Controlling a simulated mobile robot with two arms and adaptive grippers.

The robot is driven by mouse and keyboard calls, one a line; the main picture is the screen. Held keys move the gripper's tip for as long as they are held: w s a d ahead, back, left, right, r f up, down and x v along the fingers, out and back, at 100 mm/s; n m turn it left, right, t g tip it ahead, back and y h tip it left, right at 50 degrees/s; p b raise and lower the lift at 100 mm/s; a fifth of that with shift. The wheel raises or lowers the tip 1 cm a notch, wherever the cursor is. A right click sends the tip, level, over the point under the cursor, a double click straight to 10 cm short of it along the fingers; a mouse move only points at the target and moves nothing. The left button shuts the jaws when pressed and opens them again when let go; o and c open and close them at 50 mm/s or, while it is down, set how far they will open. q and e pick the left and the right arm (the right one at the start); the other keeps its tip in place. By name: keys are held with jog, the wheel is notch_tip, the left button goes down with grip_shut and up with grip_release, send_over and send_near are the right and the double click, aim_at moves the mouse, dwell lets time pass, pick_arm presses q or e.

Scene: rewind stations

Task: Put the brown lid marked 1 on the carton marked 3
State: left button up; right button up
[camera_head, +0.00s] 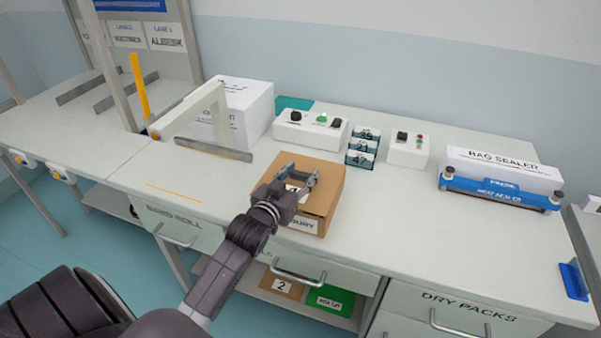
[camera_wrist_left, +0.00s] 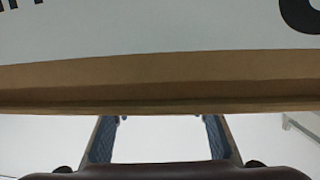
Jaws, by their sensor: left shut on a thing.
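My left gripper (camera_head: 296,180) is over a brown box shape on the bench and is shut on its brown top, which I take to be the lid (camera_head: 325,174). A white label on the top is mostly covered by the gripper, so its mark cannot be read. Below the top is the front of a brown carton (camera_head: 318,226) with a white label ending in "BURY"; no 3 is readable. I cannot tell whether lid and carton touch. In the left wrist view the brown edge (camera_wrist_left: 160,85) and a white label lie close beyond the fingers. My right gripper is not in view.
A white box (camera_head: 252,110) stands behind left, beside a metal frame. Control boxes (camera_head: 310,130) and small blue-labelled bins (camera_head: 361,150) stand behind. A bag sealer (camera_head: 500,175) is at right. Brown (camera_head: 282,286) and green (camera_head: 330,299) items sit on the shelf below. Bench right of the carton is clear.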

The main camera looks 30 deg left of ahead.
pick_arm(q)
jog(key=shift+f, duration=0.5)
jog(key=o, duration=1.2)
jog(key=shift+r, duration=0.1)
jog(key=shift+o, duration=0.2)
jog(key=v, duration=1.2)
